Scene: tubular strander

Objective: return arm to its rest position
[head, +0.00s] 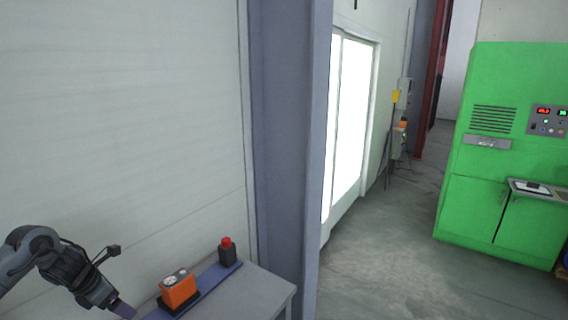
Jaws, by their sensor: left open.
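My left arm comes in at the lower left of the head view, bent, with its wrist pointing down and to the right. My left gripper (122,308) is at the bottom edge, beside the near end of a blue strip on a grey table. It is open, and I see nothing held in it. Its fingertips are small and partly cut off by the frame edge. My right gripper is not in view.
On the table (262,290) are an orange box-shaped device (178,289) and a dark block with a red top (227,250). A blue-grey column (285,150) stands behind the table. A green cabinet (500,150) is at the right, with clear floor (385,260) between.

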